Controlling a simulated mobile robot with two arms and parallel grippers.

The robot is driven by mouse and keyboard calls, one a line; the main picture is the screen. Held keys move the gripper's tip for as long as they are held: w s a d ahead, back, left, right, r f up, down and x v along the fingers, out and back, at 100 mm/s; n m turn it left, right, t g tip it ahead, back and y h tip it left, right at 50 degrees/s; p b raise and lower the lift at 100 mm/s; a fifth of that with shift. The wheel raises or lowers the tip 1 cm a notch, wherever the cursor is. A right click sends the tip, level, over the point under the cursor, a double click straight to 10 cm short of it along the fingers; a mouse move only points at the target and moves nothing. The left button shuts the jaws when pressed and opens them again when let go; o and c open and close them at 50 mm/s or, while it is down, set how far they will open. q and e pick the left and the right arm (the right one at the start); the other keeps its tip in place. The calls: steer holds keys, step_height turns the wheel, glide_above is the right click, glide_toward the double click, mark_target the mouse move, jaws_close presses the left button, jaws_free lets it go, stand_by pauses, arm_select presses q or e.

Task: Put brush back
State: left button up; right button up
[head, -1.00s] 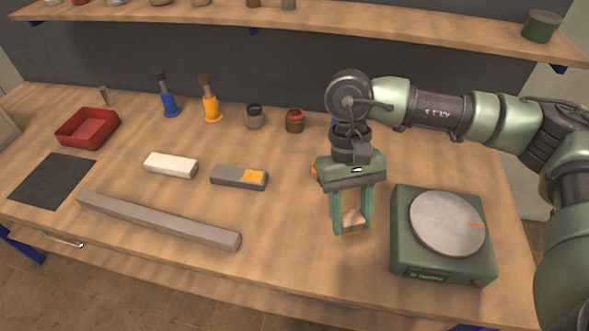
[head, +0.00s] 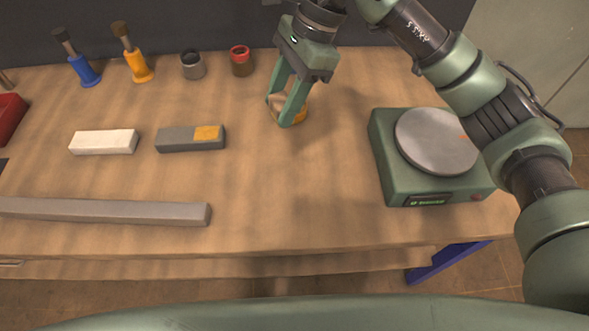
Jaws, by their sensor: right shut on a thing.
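My right gripper (head: 288,108) points down over the back middle of the table. Its fingers are shut on a small tan and orange thing (head: 301,115), mostly hidden by the fingers; I cannot tell if it is a brush. A dark-bristled brush with a blue base (head: 84,71) and one with an orange base (head: 140,68) stand upright at the back left, apart from the gripper. My left gripper is not in view.
A grey jar (head: 192,67) and a red-topped jar (head: 241,63) stand left of the gripper. A white block (head: 104,142), a grey-orange block (head: 190,139) and a long grey bar (head: 110,211) lie left. A green scale (head: 412,180) stands right. The middle front is clear.

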step_height(320, 180, down, 14)
steer(key=shift+s+d+r+p, duration=0.1)
steer(key=shift+s+p, duration=0.05)
steer(key=shift+p, duration=0.95)
step_height(320, 180, down, 5)
steer(key=shift+f+p, duration=0.15)
steer(key=shift+p, duration=0.25)
steer(key=shift+f, duration=0.2)
steer(key=o, duration=1.2)
